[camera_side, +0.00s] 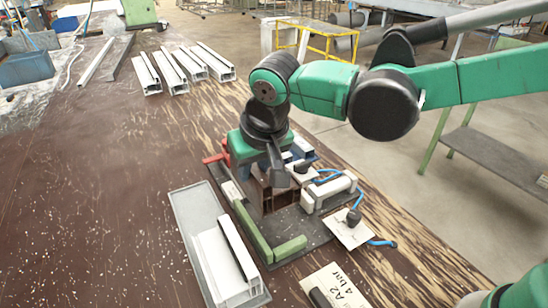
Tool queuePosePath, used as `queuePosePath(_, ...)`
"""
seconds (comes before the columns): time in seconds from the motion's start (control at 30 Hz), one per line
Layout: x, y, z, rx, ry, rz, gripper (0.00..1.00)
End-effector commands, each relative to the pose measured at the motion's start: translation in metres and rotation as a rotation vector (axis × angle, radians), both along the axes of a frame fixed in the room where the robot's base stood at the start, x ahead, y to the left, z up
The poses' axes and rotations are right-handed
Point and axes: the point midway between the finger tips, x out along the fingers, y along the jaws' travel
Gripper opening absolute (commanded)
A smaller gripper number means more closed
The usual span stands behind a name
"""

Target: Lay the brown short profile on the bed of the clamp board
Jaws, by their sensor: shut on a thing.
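The brown short profile (283,197) is at the clamp board, its open hollow end facing the camera. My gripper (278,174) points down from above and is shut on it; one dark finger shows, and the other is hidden. The clamp board (290,240) is a dark plate with a green fence (256,232) along its left and a red stop (217,158) at its far left. White clamp cylinders (328,193) stand on its right. The profile is over the bed between fence and clamps, low down; I cannot tell whether its underside touches the bed.
A grey tray (185,208) with white profile pieces (226,262) lies left of the board. Several white profiles (170,73) lie at the back. Blue hoses (378,242) and a card (348,232) lie right of the board; an "A2 4 bar" card (338,285) lies in front.

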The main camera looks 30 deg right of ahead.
Motion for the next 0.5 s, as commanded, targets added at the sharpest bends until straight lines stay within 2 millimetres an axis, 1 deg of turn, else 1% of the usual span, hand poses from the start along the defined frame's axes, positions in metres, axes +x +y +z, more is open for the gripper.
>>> queuePosePath(0.03,-0.006,-0.006,-0.002,0.000,0.000,-0.001,0.00)
queuePosePath(0.17,-0.014,-0.013,-0.006,0.000,0.000,0.001,0.00)
queuePosePath(0.37,-0.015,-0.014,-0.017,0.000,0.000,0.001,0.00)
queuePosePath(0.5,-0.015,-0.013,-0.032,0.000,0.000,0.001,0.00)
